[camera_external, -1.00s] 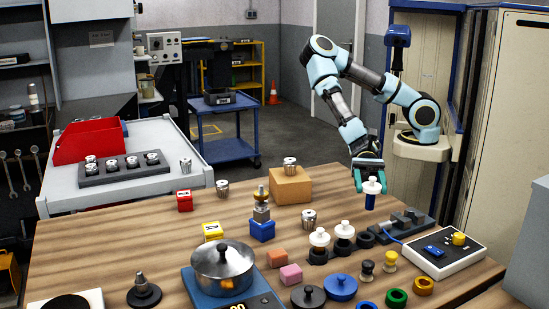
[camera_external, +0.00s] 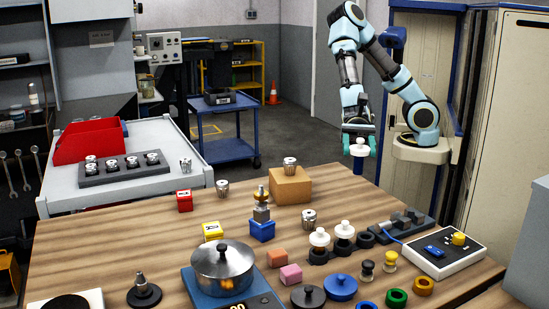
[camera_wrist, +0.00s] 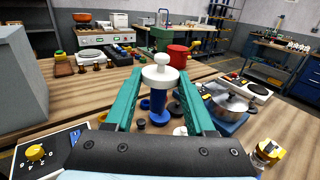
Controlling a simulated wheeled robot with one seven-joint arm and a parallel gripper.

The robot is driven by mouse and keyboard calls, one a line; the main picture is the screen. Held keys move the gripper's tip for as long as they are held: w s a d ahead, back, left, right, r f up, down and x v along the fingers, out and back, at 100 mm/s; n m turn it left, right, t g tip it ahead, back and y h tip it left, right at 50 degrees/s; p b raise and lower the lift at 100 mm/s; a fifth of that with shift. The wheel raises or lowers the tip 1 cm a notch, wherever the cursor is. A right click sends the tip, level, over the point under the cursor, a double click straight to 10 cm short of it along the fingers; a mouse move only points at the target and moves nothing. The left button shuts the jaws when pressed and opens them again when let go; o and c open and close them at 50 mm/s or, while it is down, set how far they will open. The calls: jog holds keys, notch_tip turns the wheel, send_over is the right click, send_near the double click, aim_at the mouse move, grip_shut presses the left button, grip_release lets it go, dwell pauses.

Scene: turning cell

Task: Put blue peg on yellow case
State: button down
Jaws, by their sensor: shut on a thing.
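The blue peg (camera_external: 358,168) has a white round head and hangs upright from my gripper (camera_external: 359,148), near the table's far right edge. My gripper is shut on its white head; in the wrist view the white head (camera_wrist: 160,77) is between the teal fingers and the blue shaft (camera_wrist: 158,104) points down. The peg looks clear of the tabletop. The yellow case (camera_external: 213,230), a small block with a dark-marked white label, sits on the table behind the pot, well left of my gripper. I cannot see anything on its top.
Between peg and case stand an orange box (camera_external: 291,187) with a metal canister on it, a blue block (camera_external: 262,230) with a metal stack, and another canister (camera_external: 309,219). A lidded pot (camera_external: 223,268) is in front of the case. White-headed pegs (camera_external: 319,239) stand in dark holders.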

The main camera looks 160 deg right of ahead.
jog(key=w+d+f+h+b, duration=0.1)
jog(key=w+d+b, duration=0.25)
jog(key=d, duration=0.55)
jog(key=w+d+f+h+b, duration=0.15)
jog(key=w+d, duration=0.25)
jog(key=d, duration=0.6)
jog(key=m+b, duration=0.1)
jog(key=b, duration=0.2)
send_over(215, 224)
jog(key=shift+y, duration=0.35)
notch_tip(215, 224, down, 8)
jog(key=shift+r, duration=0.25)
jog(key=shift+s+f+p, duration=0.1)
jog(key=shift+f+p, duration=0.4)
jog(key=shift+f, duration=1.75)
jog(key=shift+f, duration=0.15)
jog(key=shift+c, duration=1.2)
grip_release()
